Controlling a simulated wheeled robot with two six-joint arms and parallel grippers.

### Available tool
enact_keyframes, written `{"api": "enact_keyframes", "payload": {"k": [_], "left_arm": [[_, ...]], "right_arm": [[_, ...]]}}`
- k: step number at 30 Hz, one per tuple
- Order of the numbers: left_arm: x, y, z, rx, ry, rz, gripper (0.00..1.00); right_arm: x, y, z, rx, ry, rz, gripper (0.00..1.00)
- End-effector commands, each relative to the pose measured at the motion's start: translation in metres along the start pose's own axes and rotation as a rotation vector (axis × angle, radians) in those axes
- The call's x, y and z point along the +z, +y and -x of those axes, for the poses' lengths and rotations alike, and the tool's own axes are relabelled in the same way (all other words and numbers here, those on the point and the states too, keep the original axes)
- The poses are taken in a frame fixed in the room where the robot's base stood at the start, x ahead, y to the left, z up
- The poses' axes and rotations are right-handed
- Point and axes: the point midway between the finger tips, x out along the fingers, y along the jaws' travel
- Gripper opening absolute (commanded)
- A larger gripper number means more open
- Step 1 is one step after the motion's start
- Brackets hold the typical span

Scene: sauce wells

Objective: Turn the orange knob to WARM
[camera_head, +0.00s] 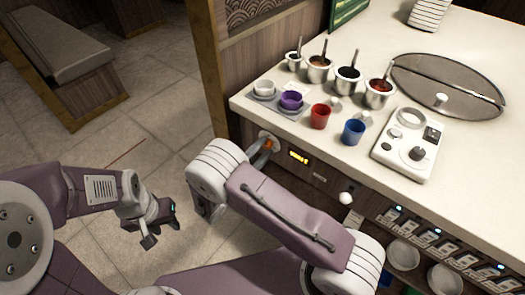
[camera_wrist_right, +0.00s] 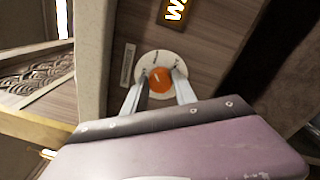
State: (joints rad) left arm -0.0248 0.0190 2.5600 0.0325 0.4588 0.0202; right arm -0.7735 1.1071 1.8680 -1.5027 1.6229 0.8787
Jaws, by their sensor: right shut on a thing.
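The orange knob (camera_wrist_right: 159,79) sits on a pale round plate on the wooden counter front. In the head view the knob (camera_head: 268,145) is mostly hidden by my right arm. My right gripper (camera_wrist_right: 158,82) has one finger on each side of the knob and is shut on it. A lit yellow display (camera_head: 299,157) is just right of the knob. In the wrist view the display (camera_wrist_right: 176,9) is cut off, with a "W" readable. My left gripper (camera_head: 161,225) is open and empty over the floor, away from the counter.
On the white counter (camera_head: 250,103) are several metal pots with ladles, a red cup (camera_head: 320,116), a blue cup (camera_head: 353,131) and a white control panel (camera_head: 408,150). A white knob (camera_head: 345,198) is further right on the front. A wooden post (camera_head: 208,60) stands left of the counter.

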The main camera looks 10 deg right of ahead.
Motion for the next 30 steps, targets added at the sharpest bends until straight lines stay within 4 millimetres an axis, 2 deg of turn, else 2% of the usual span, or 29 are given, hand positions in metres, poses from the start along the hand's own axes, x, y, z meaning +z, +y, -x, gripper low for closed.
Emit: {"api": "enact_keyframes", "payload": {"k": [12,29,30], "left_arm": [[0.0010,-0.0002,-0.0093,0.000,0.000,0.000,0.36],[0.0010,-0.0002,-0.0098,0.000,0.000,0.000,0.36],[0.0010,-0.0002,-0.0097,0.000,0.000,0.000,0.36]], "right_arm": [[-0.0012,-0.0004,-0.0004,0.002,-0.007,-0.175,0.00],[-0.0009,0.0010,-0.0005,0.004,-0.009,-0.201,0.00],[-0.0010,0.0011,-0.0005,0.005,-0.008,-0.201,0.41]]}}
